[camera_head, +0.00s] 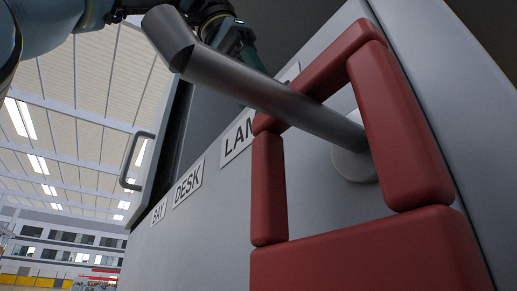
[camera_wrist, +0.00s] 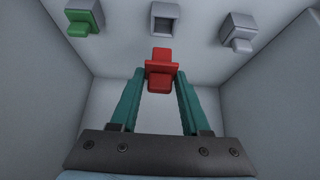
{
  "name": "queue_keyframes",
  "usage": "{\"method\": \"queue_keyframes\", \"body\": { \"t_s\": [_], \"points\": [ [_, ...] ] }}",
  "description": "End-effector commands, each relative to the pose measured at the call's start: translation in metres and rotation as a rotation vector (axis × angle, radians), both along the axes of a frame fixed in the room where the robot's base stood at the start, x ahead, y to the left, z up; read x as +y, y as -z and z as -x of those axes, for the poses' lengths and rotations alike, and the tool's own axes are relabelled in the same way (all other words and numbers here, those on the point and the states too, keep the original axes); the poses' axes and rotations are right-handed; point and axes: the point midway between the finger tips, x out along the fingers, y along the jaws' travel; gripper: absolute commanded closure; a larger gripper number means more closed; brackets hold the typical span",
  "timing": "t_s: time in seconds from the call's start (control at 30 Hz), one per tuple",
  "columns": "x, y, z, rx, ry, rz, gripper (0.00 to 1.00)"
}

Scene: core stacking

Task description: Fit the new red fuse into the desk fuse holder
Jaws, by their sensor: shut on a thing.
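In the wrist view my gripper (camera_wrist: 160,78) has its two teal fingers closed on the red fuse (camera_wrist: 159,57). The fuse is held in front of the back wall, just below the middle holder (camera_wrist: 165,19) in the picture. That holder is a grey square with a dark, empty opening. I cannot tell the exact gap between fuse and holder. In the head view a DESK label (camera_head: 188,185) is the middle of three labels on the grey cabinet. The fuse and holders are hidden there, and only part of my arm shows at the top.
A green fuse (camera_wrist: 80,23) sits in the left holder and a pale grey one (camera_wrist: 240,37) in the right holder. Side walls flank the space. In the head view a grey lever handle (camera_head: 270,92) and a red frame (camera_head: 270,190) stand close in front of the cabinet.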

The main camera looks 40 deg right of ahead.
Motion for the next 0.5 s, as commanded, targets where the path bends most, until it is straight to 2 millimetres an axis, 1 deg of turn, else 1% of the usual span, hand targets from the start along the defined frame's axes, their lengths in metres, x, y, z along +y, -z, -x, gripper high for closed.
{"method": "queue_keyframes", "body": {
  "t_s": [0.03, 0.2, 0.33, 0.5],
  "points": [
    [0.000, 0.010, 0.000, 0.000, 0.000, 0.000, 1.00],
    [0.001, 0.026, 0.000, -0.001, -0.001, 0.000, 1.00],
    [0.000, 0.034, 0.000, 0.000, 0.000, 0.000, 1.00],
    [0.000, 0.037, 0.000, -0.001, -0.001, 0.001, 1.00]
  ]
}}
